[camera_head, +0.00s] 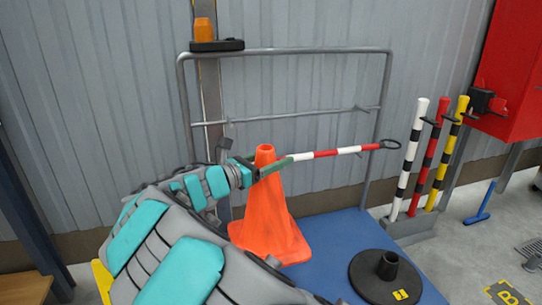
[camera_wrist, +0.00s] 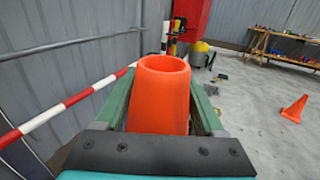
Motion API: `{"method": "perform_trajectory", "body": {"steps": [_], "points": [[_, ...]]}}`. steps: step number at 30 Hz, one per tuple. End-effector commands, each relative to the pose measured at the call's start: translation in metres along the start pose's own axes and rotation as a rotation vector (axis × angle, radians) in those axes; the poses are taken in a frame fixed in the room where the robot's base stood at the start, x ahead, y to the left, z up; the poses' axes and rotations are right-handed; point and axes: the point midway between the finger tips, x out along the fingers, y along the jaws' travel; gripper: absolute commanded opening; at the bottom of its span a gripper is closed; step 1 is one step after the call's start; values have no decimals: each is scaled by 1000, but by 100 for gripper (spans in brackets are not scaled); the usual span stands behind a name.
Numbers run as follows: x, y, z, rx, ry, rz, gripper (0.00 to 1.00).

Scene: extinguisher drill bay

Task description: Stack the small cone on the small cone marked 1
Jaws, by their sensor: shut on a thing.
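An orange cone (camera_head: 268,215) stands upright in the head view, over the blue platform. My gripper (camera_head: 264,166) is shut on this cone near its top, with a green finger on either side. The wrist view shows the open top of the cone (camera_wrist: 163,95) between the fingers. I cannot tell whether its base touches the platform. No number 1 is readable on either cone.
A red-and-white pole (camera_head: 340,151) extends right from beside my gripper. A grey rail frame (camera_head: 290,51) stands behind. A black round base (camera_head: 368,275) sits on the blue platform (camera_head: 335,235). Striped posts (camera_head: 410,155) and a red cabinet (camera_head: 515,75) are at right.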

Motion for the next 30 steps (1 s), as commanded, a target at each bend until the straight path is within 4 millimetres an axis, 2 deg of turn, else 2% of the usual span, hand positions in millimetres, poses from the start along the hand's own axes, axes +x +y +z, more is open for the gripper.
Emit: {"method": "perform_trajectory", "body": {"steps": [4, 11, 30], "points": [[-10, 0, -10, 1, -1, -22, 0], [-12, 0, -25, -2, -1, -28, 0], [-12, -1, -103, -4, -1, -28, 0]]}}
